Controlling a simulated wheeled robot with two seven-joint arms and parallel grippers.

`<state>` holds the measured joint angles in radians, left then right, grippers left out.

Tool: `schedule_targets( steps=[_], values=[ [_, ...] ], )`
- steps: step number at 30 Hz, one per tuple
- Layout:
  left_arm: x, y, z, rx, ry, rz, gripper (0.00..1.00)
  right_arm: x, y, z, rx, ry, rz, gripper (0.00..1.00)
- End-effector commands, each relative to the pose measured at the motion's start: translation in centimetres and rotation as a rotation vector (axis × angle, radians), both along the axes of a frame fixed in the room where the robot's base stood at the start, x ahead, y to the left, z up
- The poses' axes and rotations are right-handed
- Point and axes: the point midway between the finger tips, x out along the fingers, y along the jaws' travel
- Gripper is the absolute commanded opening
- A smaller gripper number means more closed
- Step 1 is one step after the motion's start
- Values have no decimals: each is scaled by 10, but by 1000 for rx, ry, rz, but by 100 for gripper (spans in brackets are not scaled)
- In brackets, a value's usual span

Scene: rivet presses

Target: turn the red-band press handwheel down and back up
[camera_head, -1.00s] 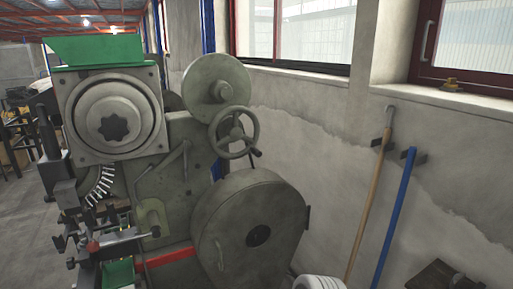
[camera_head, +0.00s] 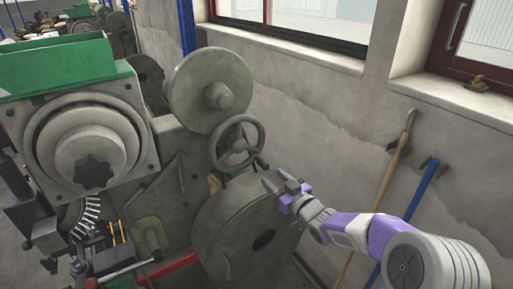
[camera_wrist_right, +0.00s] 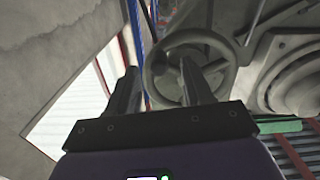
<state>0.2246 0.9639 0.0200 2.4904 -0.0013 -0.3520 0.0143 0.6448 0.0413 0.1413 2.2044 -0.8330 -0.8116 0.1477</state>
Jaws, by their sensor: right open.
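The press (camera_head: 160,185) fills the left and middle of the head view. A red band (camera_head: 178,268) shows low on it. Its grey spoked handwheel (camera_head: 239,146) sits at the upper right side, with a small dark handle at its lower right. My right gripper (camera_head: 278,186) is open and empty, below and right of the handwheel and apart from it in the picture. In the right wrist view the handwheel (camera_wrist_right: 198,37) shows beyond the open fingers (camera_wrist_right: 158,72), and one finger covers part of it. I cannot tell the exact gap. My left gripper is not in view.
A large round cover (camera_head: 245,232) lies below the handwheel and a grey disc (camera_head: 211,90) above it. A green hopper (camera_head: 60,66) tops the press. A wooden-handled tool (camera_head: 378,200) and a blue-handled one (camera_head: 409,205) lean on the wall at right.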

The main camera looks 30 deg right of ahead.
Motion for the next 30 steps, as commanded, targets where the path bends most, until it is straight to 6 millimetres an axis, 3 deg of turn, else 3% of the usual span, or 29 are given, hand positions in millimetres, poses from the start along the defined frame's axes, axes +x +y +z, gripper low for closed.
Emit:
schedule_targets(
  steps=[3,18,28,30],
  values=[
    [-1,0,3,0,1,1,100,3,-1,14,-24,-25,5,51],
    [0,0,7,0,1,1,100,69,4,13,-22,-24,3,51],
    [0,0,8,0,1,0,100,73,4,13,-22,-23,3,51],
    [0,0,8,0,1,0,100,73,4,13,-22,-23,3,40]
  ],
)
